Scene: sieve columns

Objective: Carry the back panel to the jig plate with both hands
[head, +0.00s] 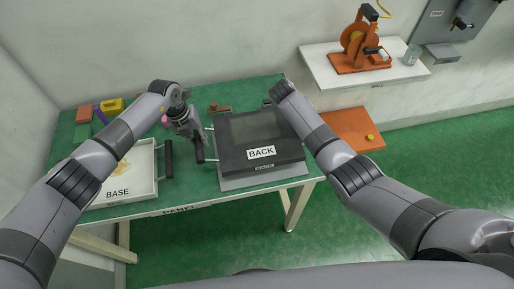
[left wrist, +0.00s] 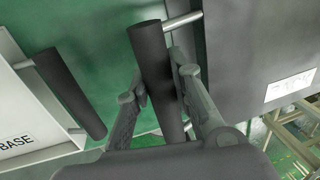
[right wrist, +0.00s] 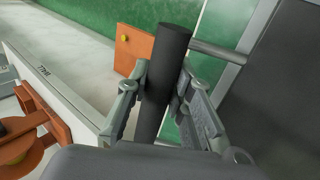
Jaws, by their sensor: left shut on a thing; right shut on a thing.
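The back panel (head: 239,138) is a dark grey board with a white BACK label, in the middle of the head view. A light grey plate, seemingly the jig plate (head: 265,179), shows under its front and side edges; I cannot tell whether they touch. My left gripper (head: 197,136) is shut on the panel's black left bar handle (head: 199,154); the left wrist view shows its fingers (left wrist: 160,98) on either side of the handle (left wrist: 153,75). My right gripper (right wrist: 165,95) is shut on the right handle (right wrist: 167,60); in the head view my forearm hides it.
A white BASE tray (head: 143,178) with a black handle (head: 168,159) sits left on the green table (head: 190,192). Coloured blocks (head: 84,115) lie at the back left. A white shelf (head: 335,72) with an orange machine (head: 358,48) stands at right, above an orange board (head: 350,128).

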